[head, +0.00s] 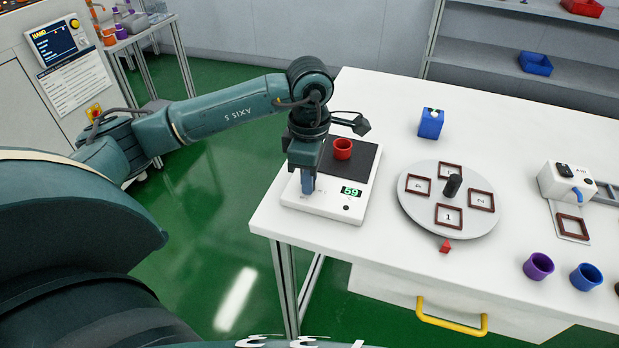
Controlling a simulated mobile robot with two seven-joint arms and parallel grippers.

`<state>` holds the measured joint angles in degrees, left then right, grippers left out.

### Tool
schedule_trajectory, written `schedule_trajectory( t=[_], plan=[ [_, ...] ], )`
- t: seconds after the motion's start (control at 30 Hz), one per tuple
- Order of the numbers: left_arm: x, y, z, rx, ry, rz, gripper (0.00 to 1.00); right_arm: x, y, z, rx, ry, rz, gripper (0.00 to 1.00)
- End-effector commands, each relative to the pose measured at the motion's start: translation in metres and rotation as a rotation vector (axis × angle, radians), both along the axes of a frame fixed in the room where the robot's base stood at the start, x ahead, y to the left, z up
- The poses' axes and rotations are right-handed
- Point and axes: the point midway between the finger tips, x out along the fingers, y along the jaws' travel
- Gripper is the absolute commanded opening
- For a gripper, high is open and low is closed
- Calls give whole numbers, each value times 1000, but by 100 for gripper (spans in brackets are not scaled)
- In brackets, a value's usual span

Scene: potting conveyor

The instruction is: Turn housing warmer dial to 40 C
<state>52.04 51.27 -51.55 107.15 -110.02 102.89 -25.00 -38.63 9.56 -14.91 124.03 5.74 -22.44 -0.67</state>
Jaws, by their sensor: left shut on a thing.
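The housing warmer (330,208) is a flat white unit with a dark top plate at the table's left end. A red cup (342,149) stands on the plate. The green display on the warmer's front reads what looks like 59, and a small dark round spot sits below it. My left gripper (308,188) points down at the warmer's front left, shut on the dial there. The fingers hide the dial, so its pointer cannot be read. My right gripper is not in view.
A round turntable (412,210) with framed labelled spots stands right of the warmer. A blue container (431,123) is behind it. Purple (538,266) and blue (585,277) cups stand at the front right. A white device (566,181) is at the far right.

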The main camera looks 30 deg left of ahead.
Motion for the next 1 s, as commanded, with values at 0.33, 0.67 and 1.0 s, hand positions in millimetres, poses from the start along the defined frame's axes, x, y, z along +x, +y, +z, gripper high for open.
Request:
schedule_trajectory(
  t=[0.33, 0.67, 1.0],
  plan=[
    [0, 0, -1, 0, -1, 328, 0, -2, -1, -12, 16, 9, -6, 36],
    [1, 0, 0, 0, -1, 637, 0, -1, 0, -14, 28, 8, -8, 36],
    [1, 1, 0, 1, -1, 888, 0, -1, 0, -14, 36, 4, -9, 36]
  ],
)
